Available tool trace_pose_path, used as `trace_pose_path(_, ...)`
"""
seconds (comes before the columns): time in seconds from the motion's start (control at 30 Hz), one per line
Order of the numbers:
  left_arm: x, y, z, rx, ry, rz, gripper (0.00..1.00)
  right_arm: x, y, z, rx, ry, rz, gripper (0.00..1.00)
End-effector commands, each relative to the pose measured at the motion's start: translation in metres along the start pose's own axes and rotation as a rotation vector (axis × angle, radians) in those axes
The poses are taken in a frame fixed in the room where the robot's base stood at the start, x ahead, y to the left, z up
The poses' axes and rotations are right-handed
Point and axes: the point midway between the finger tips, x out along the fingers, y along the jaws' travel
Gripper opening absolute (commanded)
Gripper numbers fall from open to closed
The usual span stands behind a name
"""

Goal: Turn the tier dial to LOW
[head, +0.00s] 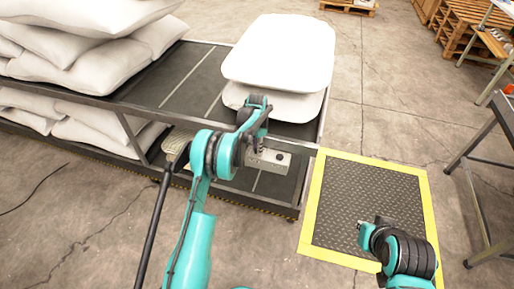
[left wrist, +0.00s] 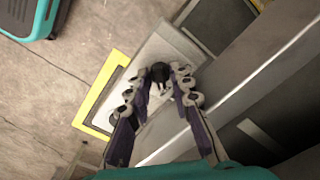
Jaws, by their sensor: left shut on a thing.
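The tier dial (left wrist: 160,70) shows in the left wrist view as a small black round knob on a pale panel. The panel belongs to a light grey control box (head: 272,161) at the front edge of the rack in the head view. My left gripper (left wrist: 160,76) has its fingers on both sides of the knob and is shut on it. In the head view my own left wrist covers these fingers and the dial. The dial's pointer and the LOW mark cannot be read. My right arm is at the lower right in the head view; its fingers do not show.
White pillows (head: 85,70) are piled on the dark metal rack (head: 185,85) at left. A white slab-like stack (head: 280,50) stands behind the box. A yellow-edged black mat (head: 345,205) lies on the floor at right. A metal table (head: 485,135) stands at far right.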

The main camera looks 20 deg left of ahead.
Motion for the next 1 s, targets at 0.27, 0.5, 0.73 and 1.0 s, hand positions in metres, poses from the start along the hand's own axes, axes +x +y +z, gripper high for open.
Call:
trace_pose_path(0.27,-0.0002,0.0,0.0,-0.075,0.0,0.0,0.0,-0.0015,0.0,-0.001,0.0,0.0,0.0,0.0)
trace_pose_path(0.5,-0.0005,-0.0001,0.0,-0.248,0.0,0.0,0.0,-0.0042,0.0,-0.003,0.0,0.0,0.0,0.0)
trace_pose_path(0.73,-0.0004,-0.0001,0.0,-0.466,0.0,0.0,0.0,-0.0069,0.0,-0.0049,0.0,0.0,0.0,0.0)
trace_pose_path(1.0,-0.0001,-0.0001,0.0,-0.723,0.0,0.0,0.0,-0.0093,0.0,-0.0066,0.0,0.0,0.0,0.0)
